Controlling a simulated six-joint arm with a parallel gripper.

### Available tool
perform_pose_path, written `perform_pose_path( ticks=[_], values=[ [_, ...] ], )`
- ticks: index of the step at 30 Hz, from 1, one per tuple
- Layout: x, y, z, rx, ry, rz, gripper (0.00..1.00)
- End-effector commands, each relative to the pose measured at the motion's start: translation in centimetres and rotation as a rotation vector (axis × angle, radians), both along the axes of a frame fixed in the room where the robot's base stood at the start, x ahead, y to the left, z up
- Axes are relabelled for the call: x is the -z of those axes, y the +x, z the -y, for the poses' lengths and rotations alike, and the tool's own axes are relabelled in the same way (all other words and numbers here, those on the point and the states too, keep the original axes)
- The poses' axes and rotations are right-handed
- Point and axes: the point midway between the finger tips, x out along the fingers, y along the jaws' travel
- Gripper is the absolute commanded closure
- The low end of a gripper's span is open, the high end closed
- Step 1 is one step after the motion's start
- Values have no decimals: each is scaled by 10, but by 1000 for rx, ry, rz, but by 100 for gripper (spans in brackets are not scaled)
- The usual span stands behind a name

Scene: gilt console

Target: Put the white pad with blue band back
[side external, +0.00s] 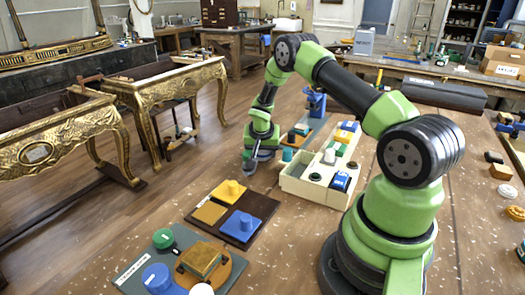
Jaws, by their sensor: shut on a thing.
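My gripper (257,157) points down beside the left end of the cream tray (310,192), left of its wall. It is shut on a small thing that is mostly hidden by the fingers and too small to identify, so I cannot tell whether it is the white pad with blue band. A blue block with some white (340,181) sits at the tray's near right end. A white piece (329,156) and a green-topped piece lie farther along the tray.
A dark brown board (262,204) holds yellow and blue pieces. A grey board (185,240) in front carries green, blue and wooden pieces. Another board with a blue device (315,101) stands behind. Gilt consoles (170,85) stand at left.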

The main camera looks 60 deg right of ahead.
Motion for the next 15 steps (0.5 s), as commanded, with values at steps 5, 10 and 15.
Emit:
perform_pose_path(
  ticks=[5, 10, 15],
  values=[
    [2, 0, 0, -1, 1, -1, 20],
    [2, 0, 0, 0, 0, 0, 19],
    [-2, 0, 0, 1, 0, 2, 19]
  ],
)
